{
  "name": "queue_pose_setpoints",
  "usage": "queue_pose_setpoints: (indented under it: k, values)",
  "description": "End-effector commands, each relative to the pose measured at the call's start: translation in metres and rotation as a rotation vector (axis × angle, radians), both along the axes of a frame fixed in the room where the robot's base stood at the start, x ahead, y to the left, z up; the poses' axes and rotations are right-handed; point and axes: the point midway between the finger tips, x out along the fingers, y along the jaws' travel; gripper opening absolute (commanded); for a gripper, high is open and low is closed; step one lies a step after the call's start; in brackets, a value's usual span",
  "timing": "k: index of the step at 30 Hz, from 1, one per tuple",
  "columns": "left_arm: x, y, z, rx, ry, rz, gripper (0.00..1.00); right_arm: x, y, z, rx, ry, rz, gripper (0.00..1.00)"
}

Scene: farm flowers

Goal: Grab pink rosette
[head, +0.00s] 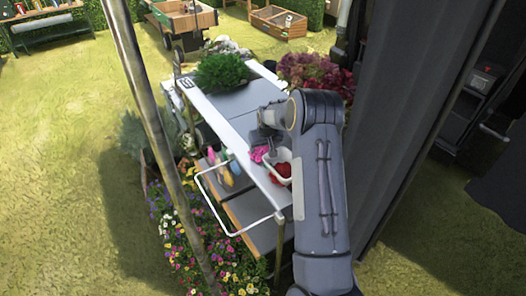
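The pink rosette (258,154) is a small, bright pink thing near the right side of the cart top, beside a white container (279,157). A red thing (284,171) shows at the container. My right gripper (266,148) points down right by the pink rosette, at the end of my grey arm. Its fingers are small and partly hidden by my arm, so I cannot tell whether they touch or hold the rosette. My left gripper is out of view.
The cart (235,103) has a green leafy plant (223,72) at its far end and a white handle frame (238,233) in front. Mixed flowers (195,245) grow at its left. A thin pole (152,110) and a dark curtain (413,110) flank the cart.

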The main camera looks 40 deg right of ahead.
Motion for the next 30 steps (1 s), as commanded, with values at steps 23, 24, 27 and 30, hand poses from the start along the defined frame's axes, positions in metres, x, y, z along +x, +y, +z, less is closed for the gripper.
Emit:
queue_pose_setpoints:
  k: [23, 24, 27, 30]
  values:
    - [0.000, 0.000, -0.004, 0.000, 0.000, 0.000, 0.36, 0.001, 0.000, 0.023, -0.002, -0.005, 0.001, 0.32]
    - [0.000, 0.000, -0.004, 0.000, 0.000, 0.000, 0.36, 0.001, 0.000, 0.030, -0.003, -0.005, 0.001, 0.32]
    - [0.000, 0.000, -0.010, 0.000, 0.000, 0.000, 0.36, -0.006, 0.011, 0.047, -0.002, -0.006, 0.003, 0.32]
    - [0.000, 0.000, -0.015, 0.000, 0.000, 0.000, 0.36, -0.017, 0.026, 0.068, -0.001, -0.007, 0.004, 0.32]
